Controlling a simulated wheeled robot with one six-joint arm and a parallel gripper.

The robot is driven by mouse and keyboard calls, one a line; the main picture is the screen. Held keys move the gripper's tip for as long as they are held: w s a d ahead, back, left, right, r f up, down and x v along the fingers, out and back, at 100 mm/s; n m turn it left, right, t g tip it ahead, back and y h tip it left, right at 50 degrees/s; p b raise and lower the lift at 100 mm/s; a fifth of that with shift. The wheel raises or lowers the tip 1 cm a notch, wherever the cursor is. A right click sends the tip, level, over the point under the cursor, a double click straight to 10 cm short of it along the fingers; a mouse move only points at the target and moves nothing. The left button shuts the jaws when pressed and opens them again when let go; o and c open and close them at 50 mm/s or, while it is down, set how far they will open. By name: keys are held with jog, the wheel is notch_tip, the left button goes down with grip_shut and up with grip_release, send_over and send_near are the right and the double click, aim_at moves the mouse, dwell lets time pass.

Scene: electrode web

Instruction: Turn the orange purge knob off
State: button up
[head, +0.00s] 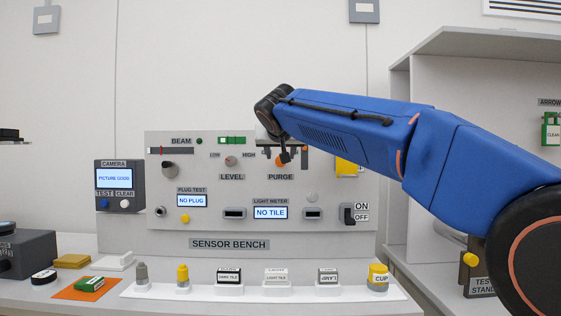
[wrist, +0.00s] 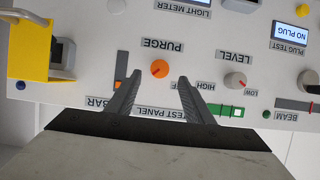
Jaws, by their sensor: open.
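The orange purge knob (wrist: 159,68) is on the panel under the PURGE label in the upside-down wrist view, with a small dark mark on its face. In the head view the purge knob (head: 279,162) shows only partly, with my gripper in front of it. My gripper (wrist: 154,79) is open and empty. Its fingers point at the panel on either side of the knob, which appears just beyond the fingertips. I cannot tell whether they touch the knob. In the head view my gripper (head: 284,154) is small and dark before the panel.
A yellow part (wrist: 30,45) is at the other side. The panel (head: 330,190) also holds an ON/OFF switch (head: 348,214). Tiles and plugs stand on a white strip (head: 220,293) below.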

jog(key=x, duration=0.6)
jog(key=shift+f, duration=0.1)
jog(key=shift+c, duration=0.5)
jog(key=c, duration=0.9)
